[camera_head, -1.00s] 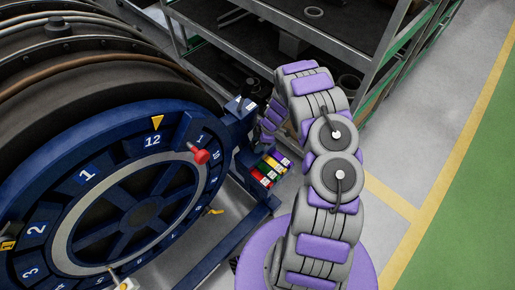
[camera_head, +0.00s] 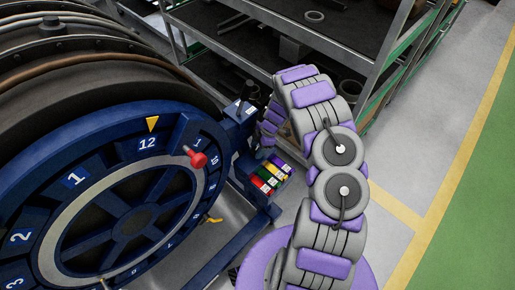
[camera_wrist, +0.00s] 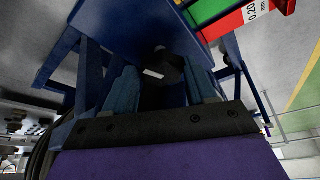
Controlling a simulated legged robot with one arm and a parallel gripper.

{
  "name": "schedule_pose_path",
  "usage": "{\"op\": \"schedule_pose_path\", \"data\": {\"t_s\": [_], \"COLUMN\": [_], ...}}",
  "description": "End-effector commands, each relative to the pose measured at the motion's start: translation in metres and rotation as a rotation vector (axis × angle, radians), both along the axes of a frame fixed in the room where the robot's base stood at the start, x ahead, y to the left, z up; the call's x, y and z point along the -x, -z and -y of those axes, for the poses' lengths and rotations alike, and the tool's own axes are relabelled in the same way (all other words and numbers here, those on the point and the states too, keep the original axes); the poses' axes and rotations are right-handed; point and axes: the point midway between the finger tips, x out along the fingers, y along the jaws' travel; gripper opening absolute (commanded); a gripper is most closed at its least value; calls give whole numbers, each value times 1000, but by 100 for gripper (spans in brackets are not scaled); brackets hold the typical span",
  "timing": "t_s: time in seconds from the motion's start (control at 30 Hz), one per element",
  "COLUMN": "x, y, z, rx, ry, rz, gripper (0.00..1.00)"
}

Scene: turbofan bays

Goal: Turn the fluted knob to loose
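In the wrist view a dark round knob (camera_wrist: 163,68) with a white mark on its face sits under a blue bracket (camera_wrist: 130,28). Its fluting is too dark to make out. My gripper (camera_wrist: 162,88) is open, with one blue finger on each side of the knob. I cannot tell whether the fingers touch it. In the head view my arm reaches to the blue stand beside the numbered wheel (camera_head: 147,143), and my fingertips are hidden there.
A row of coloured blocks (camera_head: 268,176) sits on the stand close to my arm, and shows at top right in the wrist view (camera_wrist: 232,20). A red knob (camera_head: 198,159) is on the wheel's rim. A metal shelf (camera_head: 300,50) stands behind. Floor at right is clear.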

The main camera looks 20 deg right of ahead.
Motion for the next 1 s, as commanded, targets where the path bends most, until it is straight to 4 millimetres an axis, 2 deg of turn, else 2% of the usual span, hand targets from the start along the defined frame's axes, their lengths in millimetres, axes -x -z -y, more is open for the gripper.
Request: {"op": "schedule_pose_path", "data": {"t_s": [0.03,0.2,0.43,0.57,0.77,1.0], "x": [0,1,1,1,2,4], "y": [0,0,0,-8,-41,-91], "z": [0,0,0,3,17,38], "rx": [0,-1,-1,1,0,1], "ry": [0,-1,-1,-1,0,0], "rz": [0,-2,-2,0,0,-1], "gripper": [61,75,75,75,75,75]}}
